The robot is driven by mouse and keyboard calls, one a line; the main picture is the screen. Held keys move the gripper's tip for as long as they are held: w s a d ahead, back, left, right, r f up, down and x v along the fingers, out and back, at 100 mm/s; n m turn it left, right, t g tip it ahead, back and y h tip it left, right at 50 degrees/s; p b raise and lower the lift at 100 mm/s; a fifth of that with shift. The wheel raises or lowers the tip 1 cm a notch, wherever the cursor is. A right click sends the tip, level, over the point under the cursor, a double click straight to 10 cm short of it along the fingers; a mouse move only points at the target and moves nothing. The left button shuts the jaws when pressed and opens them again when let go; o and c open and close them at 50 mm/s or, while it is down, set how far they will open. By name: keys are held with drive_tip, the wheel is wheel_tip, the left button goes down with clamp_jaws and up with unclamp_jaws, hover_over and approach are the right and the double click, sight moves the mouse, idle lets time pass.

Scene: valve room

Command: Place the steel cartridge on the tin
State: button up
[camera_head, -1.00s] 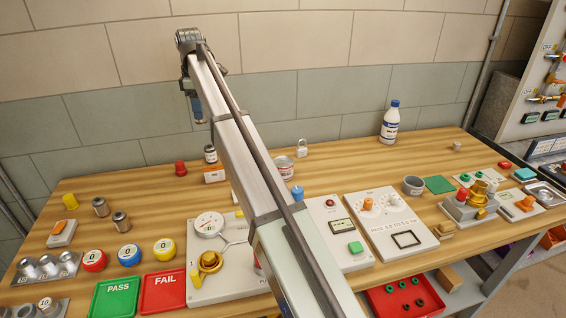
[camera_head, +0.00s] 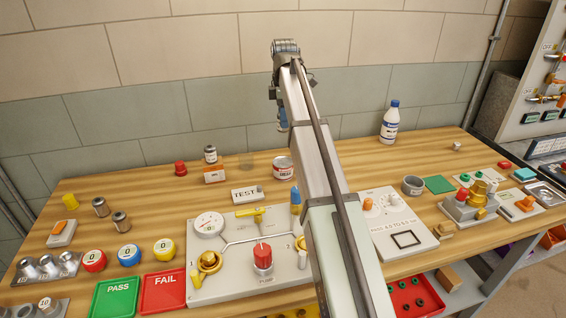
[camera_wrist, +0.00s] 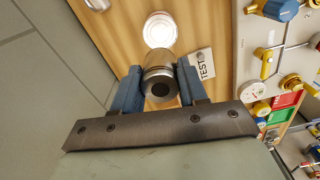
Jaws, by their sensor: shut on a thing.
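My gripper (camera_wrist: 157,87) is shut on the steel cartridge (camera_wrist: 158,78), a short grey metal cylinder with a dark hole in its near end, held between the blue fingers. The tin (camera_head: 283,167) stands on the bench near the back, with a white label and red lettering. In the wrist view its round pale top (camera_wrist: 160,30) lies just beyond the cartridge, with the cartridge's upper edge close to it in the picture. In the head view my gripper (camera_head: 283,122) is above and behind the tin's position in the picture, and the cartridge cannot be made out there.
The TEST block (camera_head: 247,193) lies left of and in front of the tin. A white bottle (camera_head: 390,122) stands farther right at the back.

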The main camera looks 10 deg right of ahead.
hover_over(284, 162)
drive_tip(key=shift+w+f, duration=0.15)
drive_tip(key=shift+f, duration=5.85)
drive_tip(key=o, duration=1.3)
drive_tip(key=shift+f, duration=0.15)
drive_tip(key=shift+c, duration=0.2)
wheel_tip(284, 162, up, 12)
drive_tip(key=shift+r, duration=0.15)
